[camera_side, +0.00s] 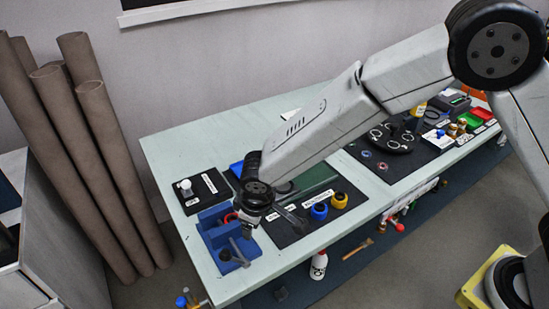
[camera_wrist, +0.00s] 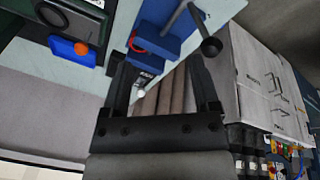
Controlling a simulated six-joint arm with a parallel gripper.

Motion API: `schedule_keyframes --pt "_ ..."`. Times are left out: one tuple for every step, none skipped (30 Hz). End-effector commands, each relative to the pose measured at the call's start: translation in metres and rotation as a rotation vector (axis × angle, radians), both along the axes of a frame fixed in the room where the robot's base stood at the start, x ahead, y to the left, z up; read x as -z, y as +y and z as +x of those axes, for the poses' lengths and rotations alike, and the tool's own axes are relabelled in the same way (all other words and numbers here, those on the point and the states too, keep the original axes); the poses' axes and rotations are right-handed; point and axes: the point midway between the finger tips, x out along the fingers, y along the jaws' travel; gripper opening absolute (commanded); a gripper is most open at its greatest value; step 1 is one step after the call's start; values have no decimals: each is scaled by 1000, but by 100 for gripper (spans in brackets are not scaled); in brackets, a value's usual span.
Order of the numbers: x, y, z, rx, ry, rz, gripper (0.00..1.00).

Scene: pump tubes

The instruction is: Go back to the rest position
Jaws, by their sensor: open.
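My gripper (camera_wrist: 160,95) is open in the wrist view, with its two dark fingers apart and nothing seen between them. In the side view its wrist hangs over the left front part of the pale table (camera_side: 165,150), at the blue vise (camera_side: 222,250). The fingertips are hard to make out there. The blue vise also shows in the wrist view (camera_wrist: 160,35), with its grey handle bar and dark knob (camera_wrist: 211,47) beyond the right finger.
A dark mat (camera_side: 300,225) holds a blue ring (camera_side: 319,211) and a yellow ring (camera_side: 339,200). A small black board (camera_side: 203,190) lies at the left. A round black fixture (camera_side: 393,137) sits farther right. Tall brown tubes (camera_side: 110,150) stand left of the table.

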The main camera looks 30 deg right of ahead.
Motion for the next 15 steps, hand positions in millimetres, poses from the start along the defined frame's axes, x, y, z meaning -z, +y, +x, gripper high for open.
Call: schedule_keyframes --pt "-8 -20 1 36 2 11 78" --pt "-12 -31 -1 56 6 18 78" --pt "-18 -47 -2 83 10 26 78" --pt "-21 -58 -4 103 14 33 78" --pt "-25 -69 -7 122 16 39 78" --pt "-29 -83 -10 150 19 48 78" --pt "-33 -94 -13 170 20 55 78" --pt "-36 -104 -16 189 22 62 78" --pt "-40 -118 -21 216 23 71 78" --pt "-42 -128 -25 235 24 77 78" --pt "-45 -138 -30 257 26 85 78" --pt "-48 -151 -36 284 26 93 78" --pt "-51 -160 -41 304 25 100 78" --pt "-53 -169 -46 325 24 107 78" --pt "-56 -181 -54 352 24 115 78"
